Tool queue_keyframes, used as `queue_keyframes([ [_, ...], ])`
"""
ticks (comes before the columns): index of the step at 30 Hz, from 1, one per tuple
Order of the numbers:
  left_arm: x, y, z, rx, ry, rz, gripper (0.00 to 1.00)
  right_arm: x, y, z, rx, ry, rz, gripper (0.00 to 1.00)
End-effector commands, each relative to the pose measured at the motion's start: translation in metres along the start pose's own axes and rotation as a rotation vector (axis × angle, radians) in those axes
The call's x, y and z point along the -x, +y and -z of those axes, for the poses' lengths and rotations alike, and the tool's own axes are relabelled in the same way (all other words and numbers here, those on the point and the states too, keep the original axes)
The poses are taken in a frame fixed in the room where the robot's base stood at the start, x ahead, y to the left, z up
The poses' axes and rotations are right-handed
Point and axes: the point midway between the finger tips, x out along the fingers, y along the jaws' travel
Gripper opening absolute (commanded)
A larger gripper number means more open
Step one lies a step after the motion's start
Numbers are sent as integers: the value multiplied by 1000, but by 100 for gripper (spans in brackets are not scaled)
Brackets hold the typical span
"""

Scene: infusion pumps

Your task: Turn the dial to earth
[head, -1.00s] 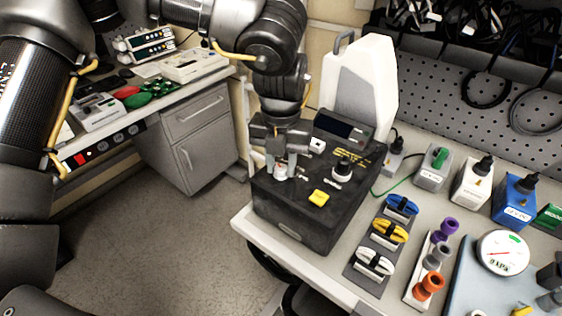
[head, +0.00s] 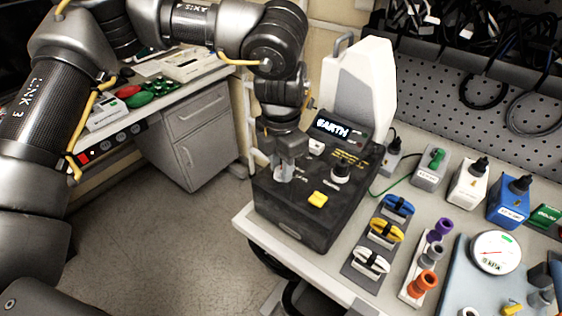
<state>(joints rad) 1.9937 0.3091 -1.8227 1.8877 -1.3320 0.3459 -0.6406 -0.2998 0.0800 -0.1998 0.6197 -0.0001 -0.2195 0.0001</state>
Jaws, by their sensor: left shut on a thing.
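The black tester box (head: 292,231) stands on the near left part of the bench. Its small display (head: 333,127) is lit and reads "EARTH". My left gripper (head: 283,172) comes down from above onto the left side of the box's top and is shut on the dial there. The dial is mostly hidden by the fingers, so its pointer cannot be read. A second, black knob (head: 341,171) and a yellow button (head: 318,200) sit to the right of the gripper, apart from it. My right gripper is not in view.
A white jug-like case (head: 358,88) stands behind the tester. Blue, yellow and white clips (head: 371,262), coloured plugs (head: 427,281), adapter boxes (head: 466,187) and a round gauge (head: 495,252) fill the bench to the right. Open floor lies to the left.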

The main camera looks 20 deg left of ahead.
Motion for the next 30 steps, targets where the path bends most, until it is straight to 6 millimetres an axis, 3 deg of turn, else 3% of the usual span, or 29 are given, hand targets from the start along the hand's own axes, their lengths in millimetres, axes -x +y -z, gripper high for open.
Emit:
queue_keyframes([
  [10, 1, 0, -1, -118, -3, 0, 6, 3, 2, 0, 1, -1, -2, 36],
  [24, 1, 0, -1, -132, -4, -1, 6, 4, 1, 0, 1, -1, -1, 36],
  [25, 1, 0, -1, -132, -4, -1, 30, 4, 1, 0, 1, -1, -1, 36],
  [30, 1, 0, -1, -132, -3, -1, 51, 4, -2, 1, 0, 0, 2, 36],
])
